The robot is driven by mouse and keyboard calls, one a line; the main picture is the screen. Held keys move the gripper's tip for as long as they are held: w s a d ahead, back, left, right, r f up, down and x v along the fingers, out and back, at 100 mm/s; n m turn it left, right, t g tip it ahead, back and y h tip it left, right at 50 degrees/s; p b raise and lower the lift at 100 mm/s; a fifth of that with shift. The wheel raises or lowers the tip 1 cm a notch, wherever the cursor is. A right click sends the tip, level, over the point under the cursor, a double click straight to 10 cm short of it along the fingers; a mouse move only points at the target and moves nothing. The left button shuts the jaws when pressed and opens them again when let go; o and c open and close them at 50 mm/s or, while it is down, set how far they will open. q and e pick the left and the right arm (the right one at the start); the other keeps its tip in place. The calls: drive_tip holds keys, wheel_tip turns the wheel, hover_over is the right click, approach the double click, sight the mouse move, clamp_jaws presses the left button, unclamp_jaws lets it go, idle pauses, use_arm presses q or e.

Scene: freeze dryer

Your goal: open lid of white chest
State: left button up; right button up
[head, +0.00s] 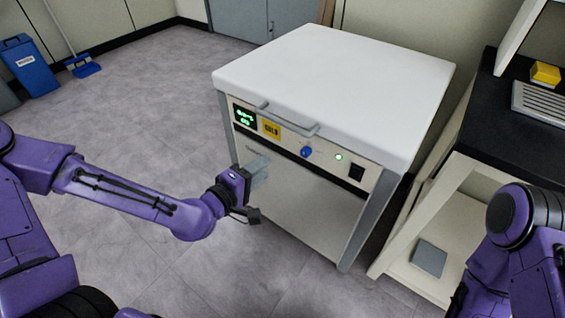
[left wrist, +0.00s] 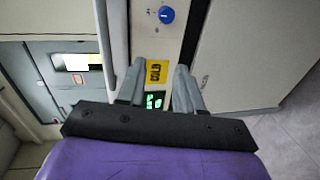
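The white chest (head: 290,190) stands in the middle of the head view with its flat white lid (head: 335,85) closed. A grey bar handle (head: 287,120) runs along the lid's front edge. My left gripper (head: 259,170) is in front of the chest's front panel, below the handle and apart from it. In the left wrist view its two fingers (left wrist: 157,78) are spread with nothing between them. The yellow label (left wrist: 156,71) and green display (left wrist: 155,100) show between and behind the fingers. My right arm is at the right edge; its gripper is out of view.
The panel carries a blue knob (head: 306,152) and a black switch (head: 356,172). A black-topped bench (head: 500,135) with shelves stands close on the right. A blue bin (head: 30,66) is far left. The floor left of the chest is clear.

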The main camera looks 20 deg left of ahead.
sight(282, 122)
use_arm(q)
drive_tip(key=w+r+t+b, duration=0.1)
drive_tip(key=w+r+b, duration=0.1)
drive_tip(key=w, duration=0.1)
drive_tip(key=w+d+r+t+h+b, duration=0.1)
drive_tip(key=w+r+b, duration=0.1)
drive_tip(key=w+b, duration=0.1)
drive_tip(key=w+d+r+t+b, duration=0.1)
drive_tip(key=w+r+t+b, duration=0.1)
drive_tip(key=w, duration=0.3)
drive_tip(key=shift+w+d+r+n+h+b, duration=0.15)
drive_tip(key=shift+r+n+h+b, duration=0.2)
drive_tip(key=shift+b, duration=0.35)
clamp_jaws()
use_arm(e)
wheel_tip(282, 122, down, 12)
drive_tip(key=shift+r, duration=0.15)
